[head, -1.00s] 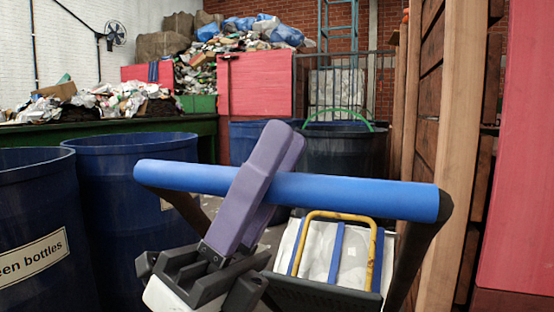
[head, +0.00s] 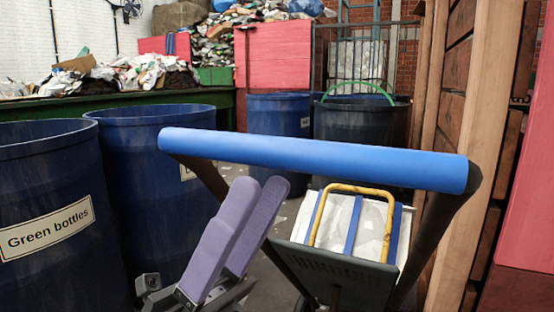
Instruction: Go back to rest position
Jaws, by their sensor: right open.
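My right gripper (head: 257,187) is at the lower middle of the head view. Its two purple fingers point up and stand a little apart, with nothing between them. The finger tips are below the blue handle bar (head: 315,159) of a cart, clear of it in the picture. My left gripper is not in view.
A blue barrel labelled "Green bottles" (head: 50,195) and a second blue barrel (head: 150,150) stand at the left. The cart's dark body (head: 340,275) is right of the gripper. A wooden plank wall (head: 465,140) closes the right side. More barrels (head: 280,115) stand behind.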

